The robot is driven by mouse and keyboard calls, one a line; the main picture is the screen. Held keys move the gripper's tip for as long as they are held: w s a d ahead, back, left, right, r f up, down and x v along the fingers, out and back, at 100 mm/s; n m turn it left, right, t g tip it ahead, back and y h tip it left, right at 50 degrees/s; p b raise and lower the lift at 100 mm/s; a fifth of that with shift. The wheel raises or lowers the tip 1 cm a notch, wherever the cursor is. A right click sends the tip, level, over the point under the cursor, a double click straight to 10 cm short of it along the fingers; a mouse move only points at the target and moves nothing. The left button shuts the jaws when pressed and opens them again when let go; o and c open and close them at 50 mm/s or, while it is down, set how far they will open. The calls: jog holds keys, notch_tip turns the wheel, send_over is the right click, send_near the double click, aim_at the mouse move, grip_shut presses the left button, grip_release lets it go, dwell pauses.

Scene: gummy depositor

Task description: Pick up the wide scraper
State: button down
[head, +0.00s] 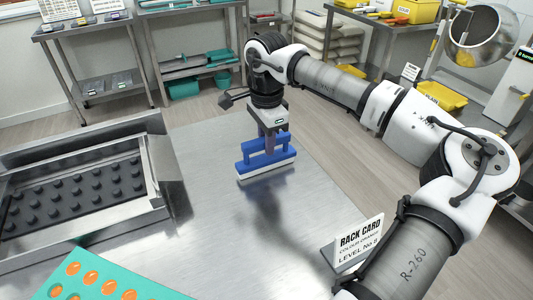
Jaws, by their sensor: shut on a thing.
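The wide scraper (258,162) is a blue piece with a raised blue handle bar and a long pale edge along its bottom. It is in the middle of the head view, over the steel table (215,240). My gripper (270,143) points down from above and is shut on the scraper's handle. The scraper looks upright, with its pale edge down. A dark shadow or reflection shows on the table below and in front of it. I cannot tell for sure whether its edge touches the table or is just above it. The fingertips are partly hidden by the handle.
A steel frame with a dark studded mould (75,193) is at the left. A teal tray with orange gummies (100,285) is at the front left. A rack card (357,243) stands at the front right beside my arm. The table's middle is clear.

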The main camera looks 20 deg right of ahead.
notch_tip(320, 180, up, 28)
jog(key=p, duration=0.4)
dwell(0.4)
jog(key=c, duration=2)
grip_release()
grip_shut()
